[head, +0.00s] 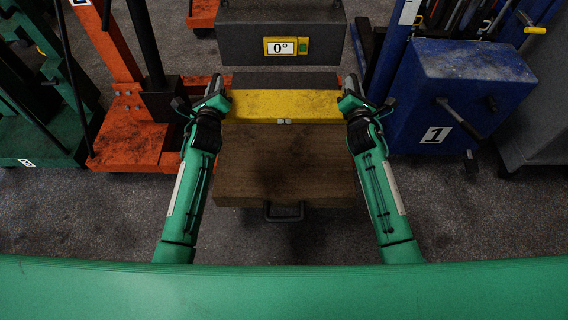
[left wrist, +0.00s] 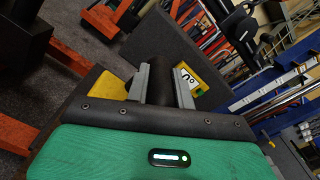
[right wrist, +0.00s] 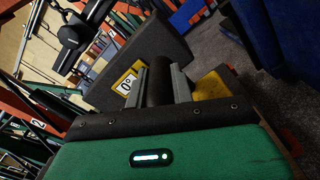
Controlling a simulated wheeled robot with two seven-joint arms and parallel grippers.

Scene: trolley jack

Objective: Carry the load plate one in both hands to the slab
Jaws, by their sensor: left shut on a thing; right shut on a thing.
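A worn yellow bar-shaped piece (head: 285,107), which I take as the load plate, spans between my two grippers. A small clasp shows on its near edge. My left gripper (head: 213,88) is at its left end and my right gripper (head: 352,86) at its right end. In the left wrist view the fingers close around a dark cylinder (left wrist: 159,78), apparently a handle. In the right wrist view they close around a similar dark cylinder (right wrist: 159,82). A brown, wood-like block (head: 285,160) lies just on the near side of the yellow piece. I cannot tell which thing is the slab.
A dark grey block (head: 280,28) with a yellow 0° label stands beyond the yellow piece. An orange stand (head: 130,125) is at left, beside a green frame (head: 40,125). A blue cabinet (head: 450,95) marked 1 is at right. Bare floor (head: 450,220) shows at the near right.

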